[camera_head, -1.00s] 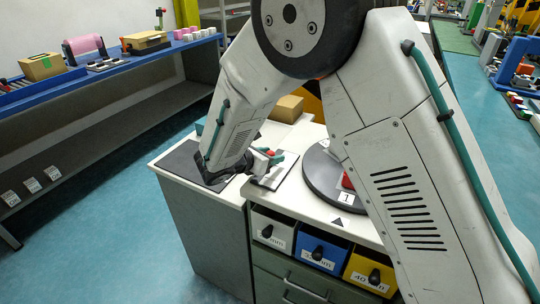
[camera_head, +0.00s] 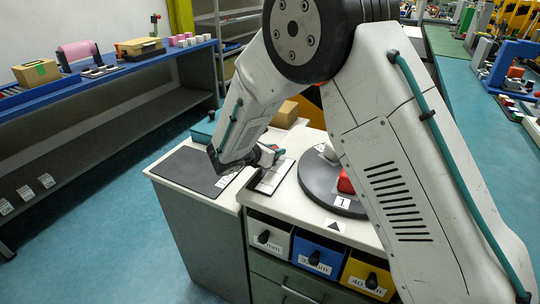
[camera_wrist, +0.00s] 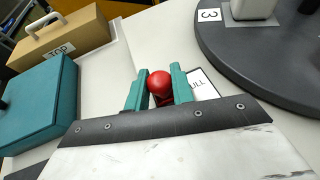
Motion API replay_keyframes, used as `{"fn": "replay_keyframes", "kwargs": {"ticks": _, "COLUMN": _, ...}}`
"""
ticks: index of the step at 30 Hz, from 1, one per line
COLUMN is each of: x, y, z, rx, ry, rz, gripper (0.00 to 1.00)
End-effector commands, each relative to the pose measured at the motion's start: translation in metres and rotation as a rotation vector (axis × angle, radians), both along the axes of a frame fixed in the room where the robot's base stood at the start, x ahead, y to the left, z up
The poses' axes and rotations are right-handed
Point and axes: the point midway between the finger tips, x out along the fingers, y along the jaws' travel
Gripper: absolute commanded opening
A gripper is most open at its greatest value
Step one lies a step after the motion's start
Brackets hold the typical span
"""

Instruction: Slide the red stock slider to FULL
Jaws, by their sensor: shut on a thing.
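The red slider knob (camera_wrist: 159,83) is a round ball between the two teal fingers of my gripper (camera_wrist: 158,90) in the wrist view. My gripper is shut on it. A white label ending in "ULL" (camera_wrist: 199,84) lies just right of the right finger, its first letter hidden. In the head view my gripper (camera_head: 268,155) is at the far end of the slider plate (camera_head: 271,180), a white strip with a dark border. The slider's lower part is mostly hidden by the fingers.
A dark round turntable (camera_head: 328,191) with numbered places stands close on the right. A teal box (camera_wrist: 38,103) and a brown case marked "TOP" (camera_wrist: 75,36) are to the left in the wrist view. Drawers (camera_head: 318,254) line the bench front.

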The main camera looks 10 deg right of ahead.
Motion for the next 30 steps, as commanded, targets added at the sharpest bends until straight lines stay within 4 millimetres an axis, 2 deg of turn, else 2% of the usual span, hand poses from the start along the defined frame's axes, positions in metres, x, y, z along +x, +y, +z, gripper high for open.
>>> {"fn": "replay_keyframes", "kwargs": {"ticks": 6, "x": 0.002, "y": -0.001, "z": 0.002, "rx": 0.000, "ry": -0.003, "rz": 0.001, "gripper": 0.00}}
{"fn": "replay_keyframes", "kwargs": {"ticks": 7, "x": 0.002, "y": -0.001, "z": 0.002, "rx": 0.000, "ry": -0.003, "rz": 0.001, "gripper": 0.27}}
{"fn": "replay_keyframes", "kwargs": {"ticks": 9, "x": 0.002, "y": -0.001, "z": 0.002, "rx": 0.000, "ry": -0.004, "rz": 0.002, "gripper": 0.45}}
{"fn": "replay_keyframes", "kwargs": {"ticks": 20, "x": -0.002, "y": 0.004, "z": 0.003, "rx": 0.000, "ry": -0.003, "rz": 0.002, "gripper": 0.45}}
{"fn": "replay_keyframes", "kwargs": {"ticks": 30, "x": -0.034, "y": 0.042, "z": 0.024, "rx": 0.000, "ry": -0.003, "rz": 0.004, "gripper": 0.45}}
